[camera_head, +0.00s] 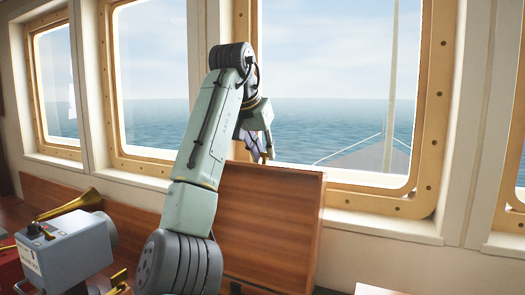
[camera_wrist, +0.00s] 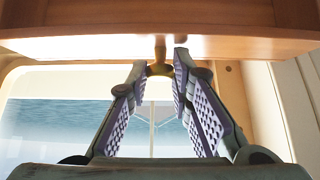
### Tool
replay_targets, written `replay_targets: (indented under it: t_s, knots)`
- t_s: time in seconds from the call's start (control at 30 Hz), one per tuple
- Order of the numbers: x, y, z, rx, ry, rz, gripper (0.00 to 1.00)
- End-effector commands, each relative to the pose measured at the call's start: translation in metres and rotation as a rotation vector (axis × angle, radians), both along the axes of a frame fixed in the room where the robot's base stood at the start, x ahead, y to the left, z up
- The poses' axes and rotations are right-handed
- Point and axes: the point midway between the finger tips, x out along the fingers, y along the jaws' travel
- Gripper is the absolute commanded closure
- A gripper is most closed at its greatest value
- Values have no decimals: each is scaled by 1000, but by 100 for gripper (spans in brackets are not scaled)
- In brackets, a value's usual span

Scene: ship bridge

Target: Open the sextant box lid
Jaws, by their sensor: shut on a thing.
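The sextant box lid (camera_head: 275,225) is a reddish-brown wooden panel standing raised and close to upright below the window. In the wrist view its wooden edge (camera_wrist: 80,46) crosses the top of the picture. A small brass knob (camera_wrist: 160,68) hangs from that edge. My gripper (camera_head: 266,155) is at the lid's top edge in the head view. In the wrist view my gripper (camera_wrist: 163,78) has its two purple-padded fingertips closed around the brass knob. The box body is largely hidden behind my arm and below the picture.
A grey instrument box (camera_head: 62,255) with a brass horn (camera_head: 72,205) stands at lower left, left of my arm. Framed windows (camera_head: 330,80) rise behind the lid, with a sill (camera_head: 385,225) close by. A pale surface (camera_head: 375,289) shows at the bottom right.

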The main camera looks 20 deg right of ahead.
Motion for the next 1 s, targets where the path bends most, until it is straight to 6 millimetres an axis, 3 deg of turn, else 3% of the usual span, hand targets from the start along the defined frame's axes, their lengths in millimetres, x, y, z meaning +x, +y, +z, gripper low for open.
replay_targets:
  t_s: [0.07, 0.1, 0.4, 0.73, 1.0]
  knots:
    - [1, 1, 9, -10, -21, 6, 100]
    - [0, 1, 9, -10, -21, 6, 78]
    - [0, 0, 5, -6, -12, 3, 59]
    - [-2, 1, 7, -5, -9, 1, 59]
    - [-19, 18, 42, -7, -11, 2, 59]
